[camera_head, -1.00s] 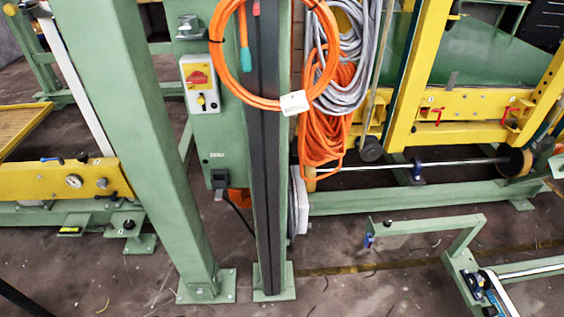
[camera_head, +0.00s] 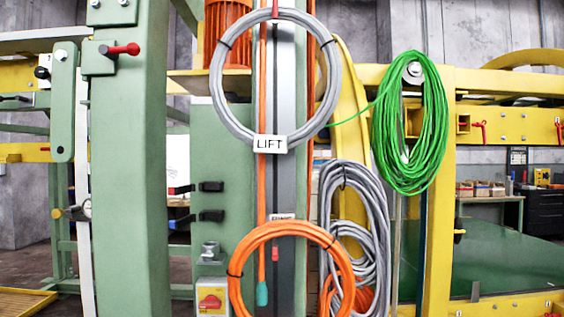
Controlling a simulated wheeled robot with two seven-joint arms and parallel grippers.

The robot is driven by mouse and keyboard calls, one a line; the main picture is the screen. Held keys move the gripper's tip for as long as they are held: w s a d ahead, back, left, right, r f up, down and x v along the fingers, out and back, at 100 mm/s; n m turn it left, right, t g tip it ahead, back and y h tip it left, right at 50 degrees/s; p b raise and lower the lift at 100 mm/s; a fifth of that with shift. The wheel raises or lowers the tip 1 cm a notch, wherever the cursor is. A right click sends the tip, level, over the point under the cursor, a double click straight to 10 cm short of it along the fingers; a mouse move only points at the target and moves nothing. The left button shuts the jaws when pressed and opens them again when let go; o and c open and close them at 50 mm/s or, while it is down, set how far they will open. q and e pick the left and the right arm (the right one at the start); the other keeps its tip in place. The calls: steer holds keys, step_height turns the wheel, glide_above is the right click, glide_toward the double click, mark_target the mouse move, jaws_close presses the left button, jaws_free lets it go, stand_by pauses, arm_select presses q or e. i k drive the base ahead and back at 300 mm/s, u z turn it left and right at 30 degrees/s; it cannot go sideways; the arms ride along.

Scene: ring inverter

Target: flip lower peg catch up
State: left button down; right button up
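Two cable rings hang one above the other on a dark grey upright rail. The upper grey ring (camera_head: 235,110) has a white tag reading LIFT (camera_head: 270,144). A small red piece (camera_head: 275,254), seemingly the lower peg catch, points down just inside the top of the orange ring. A similar red piece (camera_head: 275,10) points up at the top of the grey ring. Neither of my grippers is in view.
A green post (camera_head: 130,190) with a red-handled lever (camera_head: 124,49) stands left. Two black latches (camera_head: 211,186) and a red-and-yellow switch (camera_head: 211,299) are on the green panel. Grey cable loops (camera_head: 375,215) and a green coil (camera_head: 430,130) hang right, near yellow framing.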

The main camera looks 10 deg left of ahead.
mark_target(275, 253)
steer(key=k, duration=0.5)
steer(key=u, duration=1.05)
steer(key=i, duration=0.85)
steer(key=z, duration=1.05)
